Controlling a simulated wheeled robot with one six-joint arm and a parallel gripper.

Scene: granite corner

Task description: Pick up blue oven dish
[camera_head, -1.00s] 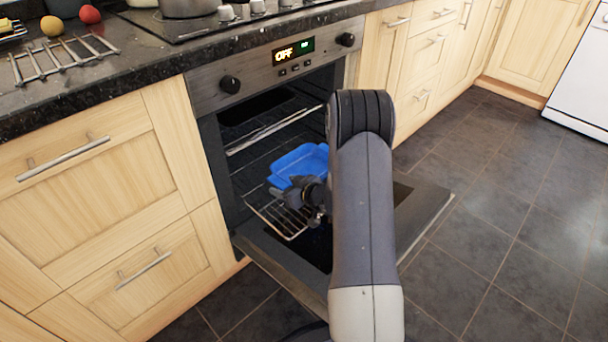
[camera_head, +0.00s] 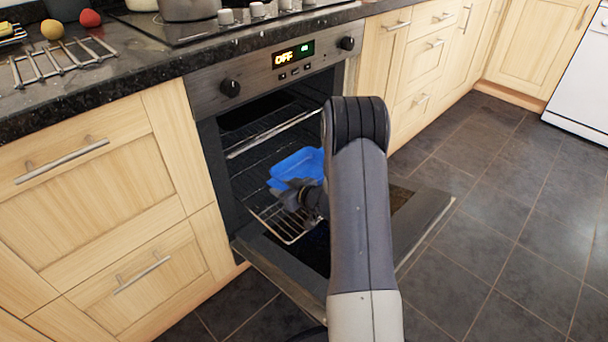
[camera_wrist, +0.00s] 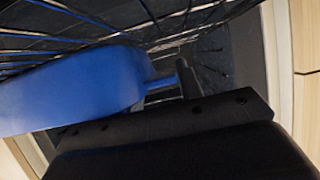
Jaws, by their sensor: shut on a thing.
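The blue oven dish (camera_head: 298,164) is inside the open oven, just above the pulled-out wire rack (camera_head: 284,222). My gripper (camera_head: 297,194) is at the dish's near edge, shut on it. My arm hides the dish's right side in the head view. In the wrist view the dish (camera_wrist: 75,88) fills the left side, and its small handle lip meets a dark finger of my gripper (camera_wrist: 180,82). Whether the dish touches the rack cannot be told.
The oven door (camera_head: 415,222) is folded down below my arm. More oven racks (camera_head: 275,130) lie above the dish. The granite counter (camera_head: 130,70) holds a wire trivet (camera_head: 62,60), fruit and a pot. Open tiled floor (camera_head: 500,230) lies to the right.

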